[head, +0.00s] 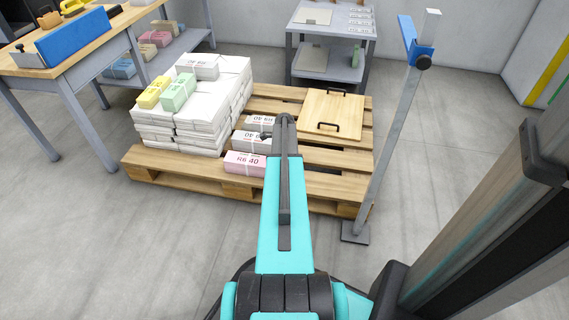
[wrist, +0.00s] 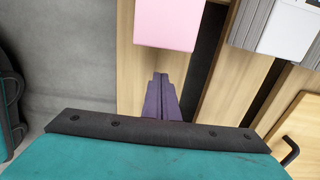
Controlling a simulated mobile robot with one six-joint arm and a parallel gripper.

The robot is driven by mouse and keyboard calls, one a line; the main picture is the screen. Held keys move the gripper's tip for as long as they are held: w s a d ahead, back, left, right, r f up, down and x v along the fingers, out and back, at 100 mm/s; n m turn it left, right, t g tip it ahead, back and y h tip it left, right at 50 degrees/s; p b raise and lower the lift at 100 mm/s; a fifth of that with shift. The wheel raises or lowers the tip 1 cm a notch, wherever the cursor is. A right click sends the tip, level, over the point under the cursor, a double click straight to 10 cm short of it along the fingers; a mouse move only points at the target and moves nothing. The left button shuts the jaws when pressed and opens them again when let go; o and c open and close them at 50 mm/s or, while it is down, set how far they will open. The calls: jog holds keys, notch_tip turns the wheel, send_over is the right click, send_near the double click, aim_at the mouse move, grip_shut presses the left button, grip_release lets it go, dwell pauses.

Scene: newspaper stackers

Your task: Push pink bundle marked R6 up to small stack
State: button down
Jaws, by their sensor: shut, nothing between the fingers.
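The pink bundle (head: 245,164), marked R6 40, lies flat on the wooden pallet (head: 325,184) near its front edge. It also shows at the top of the wrist view (wrist: 166,22). Just behind it is the small stack (head: 252,142) of pale bundles, partly hidden by my arm. In the wrist view a grey-sided, white-topped bundle (wrist: 256,22) stands right of the pink one, with a gap between them. My gripper (wrist: 160,76) is shut and empty, low over the pallet boards. Its tips point toward the pink bundle and look slightly apart from it. The head view hides the fingers.
A large white stack (head: 205,105), with yellow, green and grey bundles on top, stands left of the pink bundle. A wooden board with black handles (head: 332,112) lies at the pallet's right. A grey post (head: 390,150) rises by the pallet's right edge. Tables stand behind.

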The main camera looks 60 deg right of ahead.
aim_at(264, 161)
jog(key=w, duration=0.1)
jog(key=b, duration=0.1)
jog(key=w+a+f, duration=0.1)
jog(key=shift+w, duration=0.35)
jog(key=shift+w+a+r+b, duration=0.1)
jog(key=shift+w+r+b, duration=0.1)
jog(key=shift+w+b, duration=0.25)
jog(key=shift+w, duration=0.15)
jog(key=w+p, duration=0.2)
jog(key=shift+w+a+r+p, duration=0.15)
jog(key=shift+a+r+p, duration=0.05)
jog(key=shift+a+p, duration=0.2)
jog(key=shift+w+a+f+p, duration=0.1)
jog(key=shift+w+a+p, duration=0.1)
jog(key=shift+w+p, duration=0.35)
jog(key=shift+w+a+f+p, duration=0.1)
jog(key=shift+w+a+p, duration=0.2)
jog(key=shift+w, duration=0.45)
jog(key=shift+d, duration=0.1)
jog(key=shift+s, duration=0.1)
